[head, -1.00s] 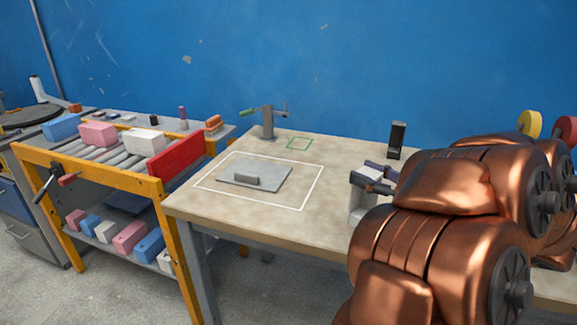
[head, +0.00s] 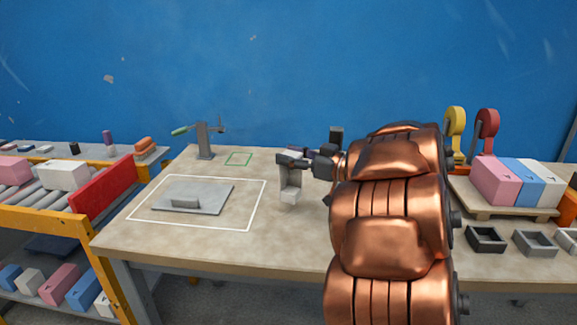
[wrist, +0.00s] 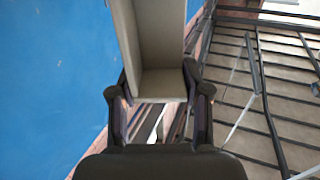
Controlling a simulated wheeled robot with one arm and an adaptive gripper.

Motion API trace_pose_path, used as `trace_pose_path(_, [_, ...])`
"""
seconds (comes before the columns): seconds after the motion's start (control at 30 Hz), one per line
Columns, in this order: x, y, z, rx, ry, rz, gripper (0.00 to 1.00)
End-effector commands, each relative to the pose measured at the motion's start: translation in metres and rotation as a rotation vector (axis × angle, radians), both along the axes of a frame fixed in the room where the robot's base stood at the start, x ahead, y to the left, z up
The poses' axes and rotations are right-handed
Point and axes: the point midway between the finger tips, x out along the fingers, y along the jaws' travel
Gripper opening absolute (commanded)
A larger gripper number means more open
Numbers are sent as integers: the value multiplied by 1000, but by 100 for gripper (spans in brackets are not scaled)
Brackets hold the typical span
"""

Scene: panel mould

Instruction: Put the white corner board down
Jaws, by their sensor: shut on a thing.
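The white corner board (head: 291,184) is an L-shaped piece, upright in my gripper, with its short leg at the bottom. My gripper (head: 290,161) is shut on its upper part, over the middle of the worktable (head: 225,237). Whether the board's foot touches the tabletop, I cannot tell. In the wrist view the board (wrist: 158,45) extends away from between the two fingers of my gripper (wrist: 160,92). On the table, a small green outline (head: 239,159) is empty, left of and behind the board. A larger white outline (head: 260,205) surrounds a grey plate (head: 215,196) with a raised block.
A post clamp (head: 205,142) with a green handle stands behind the plate. A black upright object (head: 336,135) is behind my gripper. At right are pink, blue and white blocks (head: 515,180) and small trays (head: 486,239). A roller rack (head: 40,190) borders the table's left.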

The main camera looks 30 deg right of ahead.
Motion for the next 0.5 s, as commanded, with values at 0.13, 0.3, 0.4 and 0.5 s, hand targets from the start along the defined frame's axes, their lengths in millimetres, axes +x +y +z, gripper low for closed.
trace_pose_path(0.13, [19,-8,-2,2,-2,4,0])
trace_pose_path(0.3, [28,-13,-3,1,-2,1,0])
trace_pose_path(0.4, [29,-14,-6,0,-1,0,0])
trace_pose_path(0.5, [29,-14,-17,1,0,0,0])
